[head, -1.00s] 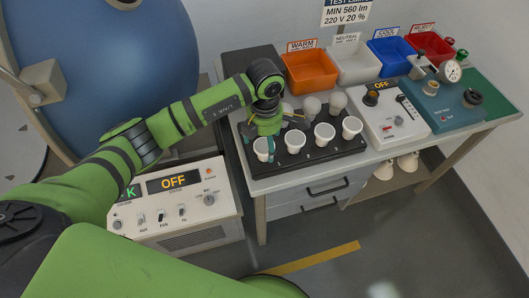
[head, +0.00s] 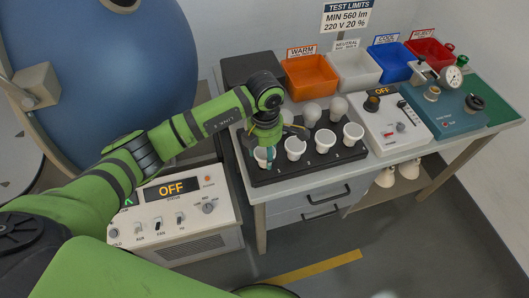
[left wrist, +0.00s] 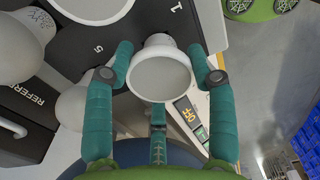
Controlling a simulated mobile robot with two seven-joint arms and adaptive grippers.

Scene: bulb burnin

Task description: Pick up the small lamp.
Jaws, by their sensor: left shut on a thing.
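Small white lamps with flared, cup-like faces stand in the front row of a black rack (head: 262,180). My left gripper (head: 265,146) is over the rack's front left corner, shut on the leftmost small lamp (head: 264,158). In the left wrist view this lamp (left wrist: 160,76) sits between the teal fingers of my left gripper (left wrist: 160,58), with its round face toward the camera. A third finger lies below it. Whether its base is still seated in the rack is hidden. Other small lamps (head: 295,147), (head: 324,140), (head: 352,133) stand to its right. My right gripper is not in view.
Larger round bulbs (head: 311,113) stand in the rack's back row, close to my gripper. Behind are orange (head: 309,75), white (head: 357,70), blue (head: 392,62) and red (head: 430,54) bins. A control box (head: 180,222) reading OFF stands left of the bench.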

